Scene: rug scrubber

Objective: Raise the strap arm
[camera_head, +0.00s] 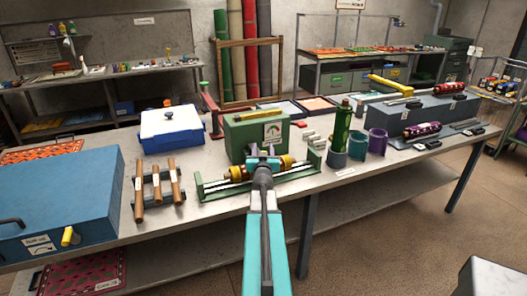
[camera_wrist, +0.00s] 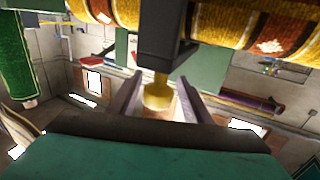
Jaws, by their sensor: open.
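A patterned gold and dark red rolled rug (camera_head: 238,171) lies across a green cradle (camera_head: 215,189) on the table; it also crosses the top of the wrist view (camera_wrist: 225,22). In the wrist view a dark block, which looks like the strap arm (camera_wrist: 160,45), lies over the roll and carries a yellow knob (camera_wrist: 157,92). My gripper (camera_head: 263,151) is at the roll's middle. Its two dark fingers are apart in the wrist view (camera_wrist: 158,98), one on each side of the knob. I cannot tell whether they touch it. The block is mostly hidden in the head view.
A green box with a gauge (camera_head: 243,138) stands close behind the cradle. A rack of wooden-handled tools (camera_head: 156,186) and a large blue box (camera_head: 70,195) stand to the left.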

